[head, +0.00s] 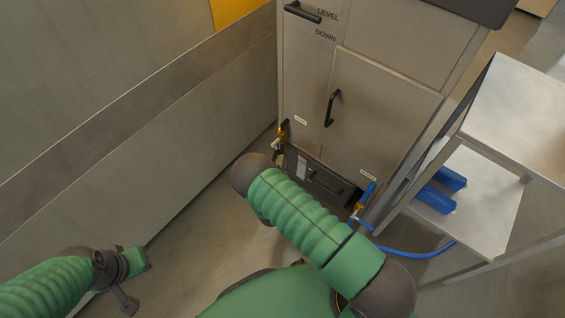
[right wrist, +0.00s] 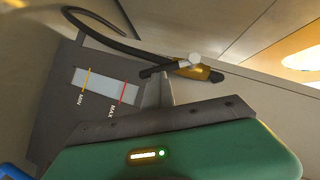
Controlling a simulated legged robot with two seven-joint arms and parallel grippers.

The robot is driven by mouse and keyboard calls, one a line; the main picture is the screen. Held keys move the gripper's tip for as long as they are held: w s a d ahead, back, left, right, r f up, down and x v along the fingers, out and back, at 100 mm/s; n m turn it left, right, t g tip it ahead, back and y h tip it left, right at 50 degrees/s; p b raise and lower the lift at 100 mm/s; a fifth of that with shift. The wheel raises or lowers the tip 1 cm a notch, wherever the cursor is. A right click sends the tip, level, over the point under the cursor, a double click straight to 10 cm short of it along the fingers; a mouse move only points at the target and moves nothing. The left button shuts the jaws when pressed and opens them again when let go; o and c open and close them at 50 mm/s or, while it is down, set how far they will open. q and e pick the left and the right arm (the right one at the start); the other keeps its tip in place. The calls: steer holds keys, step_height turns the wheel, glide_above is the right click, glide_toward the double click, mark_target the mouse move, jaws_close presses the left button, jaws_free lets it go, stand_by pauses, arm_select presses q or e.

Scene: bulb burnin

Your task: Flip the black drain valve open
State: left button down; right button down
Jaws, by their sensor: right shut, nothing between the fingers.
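The drain valve has a brass body (head: 283,131) low on the left front edge of the grey cabinet, close to the wall. In the right wrist view its brass body (right wrist: 203,73) shows a pale hex nut, with a short black lever (right wrist: 160,71) reaching left from it. My right gripper (right wrist: 158,84) is shut and empty, its narrow tip just at the lever; whether they touch I cannot tell. In the head view my right forearm hides most of that gripper. My left gripper (head: 128,283) is low at the left, away from the cabinet; its finger gap is unclear.
A gauge marked MIN and MAX (right wrist: 105,85) is left of the valve, and a black curved tube (right wrist: 100,22) passes above. A blue-handled valve (head: 365,195) with a blue hose is at the cabinet's right. A metal shelf (head: 480,205) stands right; the wall (head: 130,150) is close at left.

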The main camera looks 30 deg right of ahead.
steer(key=m+t+b, duration=0.1)
steer(key=w+f+m+b, duration=0.1)
steer(key=w+f+m+t+b, duration=0.1)
steer(key=shift+a+f+t+h, duration=0.1)
steer(key=shift+a+t+h, duration=0.2)
steer(key=shift+h, duration=0.1)
steer(key=shift+w, duration=0.15)
stand_by(0.4)
steer(key=shift+f, duration=0.1)
